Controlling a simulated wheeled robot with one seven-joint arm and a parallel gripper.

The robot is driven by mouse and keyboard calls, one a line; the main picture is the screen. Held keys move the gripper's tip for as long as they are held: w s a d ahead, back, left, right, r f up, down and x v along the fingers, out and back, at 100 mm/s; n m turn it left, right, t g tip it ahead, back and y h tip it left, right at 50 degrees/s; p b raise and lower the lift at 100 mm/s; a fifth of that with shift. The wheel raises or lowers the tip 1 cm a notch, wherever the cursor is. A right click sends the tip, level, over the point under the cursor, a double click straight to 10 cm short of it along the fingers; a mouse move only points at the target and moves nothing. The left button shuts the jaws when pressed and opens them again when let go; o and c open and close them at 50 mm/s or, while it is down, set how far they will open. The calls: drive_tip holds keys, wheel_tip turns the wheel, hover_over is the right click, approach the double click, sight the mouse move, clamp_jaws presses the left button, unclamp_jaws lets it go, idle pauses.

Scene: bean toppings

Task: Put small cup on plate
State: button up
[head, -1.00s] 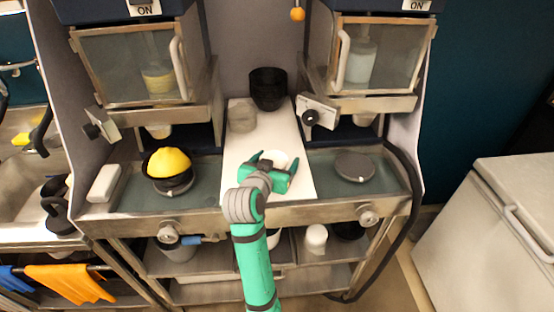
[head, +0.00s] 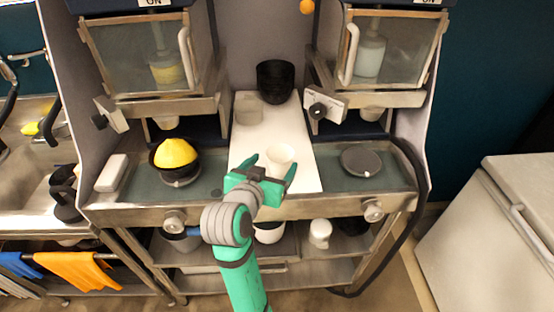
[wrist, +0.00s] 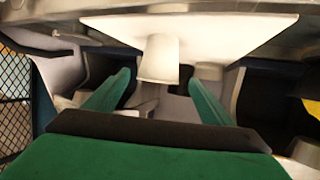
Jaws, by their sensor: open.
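A small white cup (head: 281,157) stands upright on the white board. In the wrist view, the cup (wrist: 158,58) shows upside down, just beyond and between my fingertips. My gripper (head: 272,164) is open and empty on the near side of the cup, its green fingers spread toward it. Both fingers also show in the wrist view (wrist: 161,75); I see no contact with the cup. A dark round plate-like disc (head: 361,160) lies on the right counter, with nothing on it.
The white board (head: 303,178) runs down the middle. Stacked black bowls (head: 274,82) and a clear container (head: 247,108) stand at its back. A dark bowl with a yellow heap (head: 175,154) is on the left. Glass-door cabinets (head: 392,52) overhang both sides.

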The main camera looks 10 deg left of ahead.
sight(282, 160)
drive_tip(key=shift+s+a+r, duration=0.1)
drive_tip(key=shift+s+a, duration=0.05)
drive_tip(key=shift+s, duration=0.2)
drive_tip(key=shift+c, duration=0.4)
drive_tip(key=s, duration=0.1)
drive_tip(key=s+f, duration=0.1)
drive_tip(key=s, duration=0.1)
drive_tip(key=shift+a+f, duration=0.15)
drive_tip(key=shift+a, duration=0.15)
drive_tip(key=shift+s+f, duration=0.15)
drive_tip(key=shift+f, duration=0.05)
drive_tip(key=x, duration=1)
drive_tip(key=shift+w+f, duration=0.15)
drive_tip(key=shift+w, duration=0.1)
drive_tip(key=c, duration=1.2)
drive_tip(key=shift+o, duration=0.2)
